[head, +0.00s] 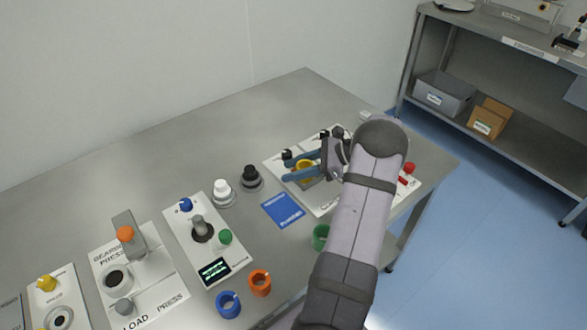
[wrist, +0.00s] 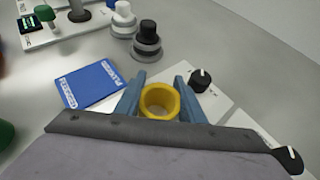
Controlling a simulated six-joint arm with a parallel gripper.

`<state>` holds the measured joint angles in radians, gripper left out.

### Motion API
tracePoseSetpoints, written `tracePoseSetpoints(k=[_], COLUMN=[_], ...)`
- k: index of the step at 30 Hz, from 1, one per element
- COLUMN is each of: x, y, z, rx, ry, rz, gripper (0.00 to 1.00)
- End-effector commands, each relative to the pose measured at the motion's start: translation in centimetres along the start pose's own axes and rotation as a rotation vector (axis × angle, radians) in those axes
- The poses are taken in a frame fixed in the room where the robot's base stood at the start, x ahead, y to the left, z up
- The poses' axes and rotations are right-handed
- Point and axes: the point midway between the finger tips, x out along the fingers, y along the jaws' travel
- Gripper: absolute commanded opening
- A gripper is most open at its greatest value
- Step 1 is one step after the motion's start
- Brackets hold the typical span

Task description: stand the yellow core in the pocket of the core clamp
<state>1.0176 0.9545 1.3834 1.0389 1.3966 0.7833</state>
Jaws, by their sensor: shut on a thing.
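The yellow core (head: 304,166) is a short hollow ring. It sits between the two blue fingers of my gripper (head: 289,168), above a white panel (head: 325,207) on the right part of the table. In the wrist view the yellow core (wrist: 160,97) shows its open top, with a finger of my gripper (wrist: 158,92) on each side. My gripper is shut on it. A greyish block shows under the core in the head view; the pocket of the core clamp is hidden, and I cannot tell whether the core touches it.
A blue card (head: 283,209) lies left of the panel. Black (head: 251,177) and white (head: 222,190) knobbed pieces stand beyond it. Black knobs (wrist: 200,80) rise from the panel near my fingers. Green (head: 320,236), orange (head: 260,282) and blue (head: 228,303) cores stand in front.

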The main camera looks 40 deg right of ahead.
Motion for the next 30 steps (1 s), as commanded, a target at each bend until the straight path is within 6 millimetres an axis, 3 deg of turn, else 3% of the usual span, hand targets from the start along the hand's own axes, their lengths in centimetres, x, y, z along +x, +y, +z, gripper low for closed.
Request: tracePoseSetpoints(k=[2,17,30], x=[0.1,-0.9,-8.1], y=[0.0,-0.1,-0.1], z=[-0.1,0.0,-0.1], rx=[0.0,0.001,-0.001], ry=[0.0,0.0,0.001], rz=[0.0,-0.002,-0.005], gripper=[0.44,0.44,0.44])
